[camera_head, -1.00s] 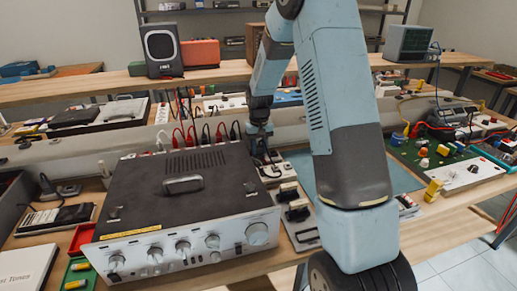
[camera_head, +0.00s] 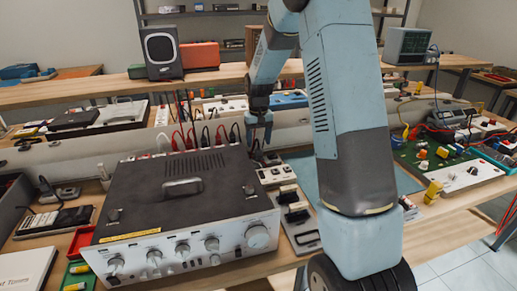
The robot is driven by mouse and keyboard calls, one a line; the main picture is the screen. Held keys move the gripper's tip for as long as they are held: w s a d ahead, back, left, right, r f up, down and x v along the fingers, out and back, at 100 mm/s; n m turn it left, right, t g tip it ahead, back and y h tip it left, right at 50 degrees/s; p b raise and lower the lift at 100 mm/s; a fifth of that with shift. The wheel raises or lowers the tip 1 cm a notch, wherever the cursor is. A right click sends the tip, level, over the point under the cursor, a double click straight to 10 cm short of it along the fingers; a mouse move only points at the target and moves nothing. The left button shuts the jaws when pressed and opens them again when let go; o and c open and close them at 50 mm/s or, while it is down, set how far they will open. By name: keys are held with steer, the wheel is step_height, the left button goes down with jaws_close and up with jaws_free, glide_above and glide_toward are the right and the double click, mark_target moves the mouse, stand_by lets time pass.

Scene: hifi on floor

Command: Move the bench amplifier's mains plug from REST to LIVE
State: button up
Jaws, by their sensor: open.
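The bench amplifier (camera_head: 183,205), a black-topped box with a silver knobbed front, stands on the bench at centre left. A white socket strip (camera_head: 276,175) lies just right of its back corner. A dark plug-like shape with a cord (camera_head: 262,156) sits at the strip's far end, close behind the amplifier; it is too small to tell which socket it is in. The REST and LIVE labels cannot be read. My gripper (camera_head: 259,138) points down above that dark shape, open, with its fingers apart from it as far as I can see.
Red and black leads (camera_head: 190,137) rise behind the amplifier. A panel with dark and cream switch-like blocks (camera_head: 298,220) lies right of it. A green circuit board (camera_head: 440,165) is further right. My own arm hides the bench middle.

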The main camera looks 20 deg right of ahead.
step_height(320, 180, up, 14)
steer(key=shift+f, duration=0.15)
stand_by(1.0)
stand_by(0.3)
